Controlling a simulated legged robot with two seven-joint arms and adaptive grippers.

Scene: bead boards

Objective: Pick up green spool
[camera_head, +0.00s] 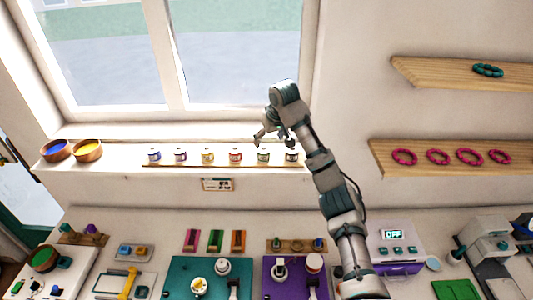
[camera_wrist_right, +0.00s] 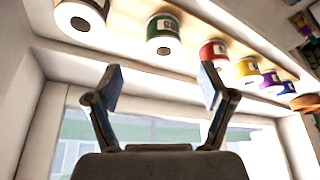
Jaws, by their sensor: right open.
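The green spool (camera_head: 263,155) stands upright on the window sill, second from the right in a row of spools. In the right wrist view the green spool (camera_wrist_right: 163,35) is at the top centre, with its white end and dark hole showing. My right gripper (camera_head: 272,139) is in front of the sill near the green and black spools, seen from the head. In the wrist view the right gripper (camera_wrist_right: 161,78) has its two fingers spread wide. Nothing is between them, and the green spool lies beyond the gap, apart from both fingertips. My left gripper is out of view.
A black-labelled spool (camera_head: 292,155) stands right of the green one, and a red spool (camera_head: 235,156) stands left. Wooden bowls (camera_head: 88,150) sit at the sill's left end. The window is behind. Wall shelves (camera_head: 450,160) hold bead rings. The bench below is crowded.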

